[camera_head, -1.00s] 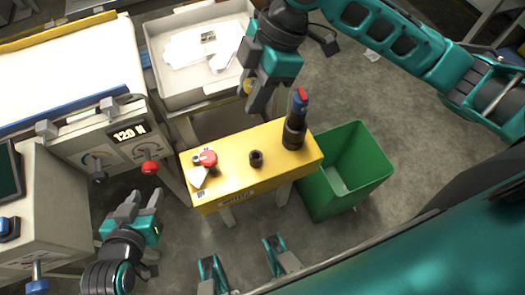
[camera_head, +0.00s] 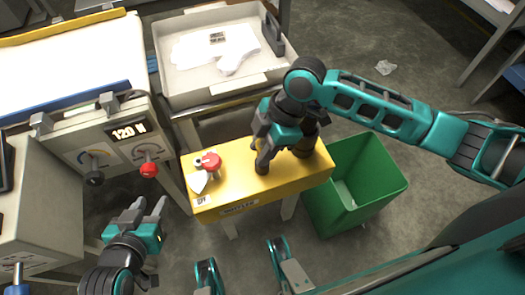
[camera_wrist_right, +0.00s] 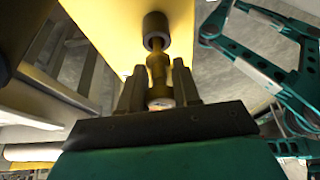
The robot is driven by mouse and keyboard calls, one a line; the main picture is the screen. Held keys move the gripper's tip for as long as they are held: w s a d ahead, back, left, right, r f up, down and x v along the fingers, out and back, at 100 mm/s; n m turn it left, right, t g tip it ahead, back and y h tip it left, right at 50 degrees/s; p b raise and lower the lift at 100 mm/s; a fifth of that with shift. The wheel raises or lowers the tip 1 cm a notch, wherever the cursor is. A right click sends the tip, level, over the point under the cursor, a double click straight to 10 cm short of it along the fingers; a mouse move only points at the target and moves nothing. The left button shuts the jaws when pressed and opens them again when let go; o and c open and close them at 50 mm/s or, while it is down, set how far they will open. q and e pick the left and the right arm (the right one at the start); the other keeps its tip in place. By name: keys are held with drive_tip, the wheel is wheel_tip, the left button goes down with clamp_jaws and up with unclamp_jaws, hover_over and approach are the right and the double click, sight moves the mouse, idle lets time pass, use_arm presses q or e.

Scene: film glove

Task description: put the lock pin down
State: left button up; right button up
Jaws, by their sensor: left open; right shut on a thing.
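The brass-coloured lock pin (camera_wrist_right: 158,66) is between the fingers of my right gripper (camera_wrist_right: 160,92) in the right wrist view. The gripper is shut on it. The pin's far end is at the mouth of a dark round socket (camera_wrist_right: 155,24) on the yellow stand; I cannot tell how deep it sits. In the head view my right gripper (camera_head: 262,168) is low over the middle of the yellow stand (camera_head: 235,188), and its fingers mostly hide the pin and socket. My left gripper (camera_head: 148,206) is open and empty, left of the stand and apart from it.
A green bin (camera_head: 365,185) stands right, a grey tray (camera_head: 190,85) behind, a gauge panel (camera_head: 122,150) left.

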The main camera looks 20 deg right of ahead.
drive_tip(key=shift+f, duration=0.7)
use_arm(q)
drive_tip(key=shift+s+f, duration=0.1)
drive_tip(key=shift+f, duration=0.25)
use_arm(e)
drive_tip(key=shift+f, duration=0.45)
drive_tip(key=shift+f, duration=0.1)
drive_tip(key=o, duration=1)
drive_tip(key=shift+o, duration=0.2)
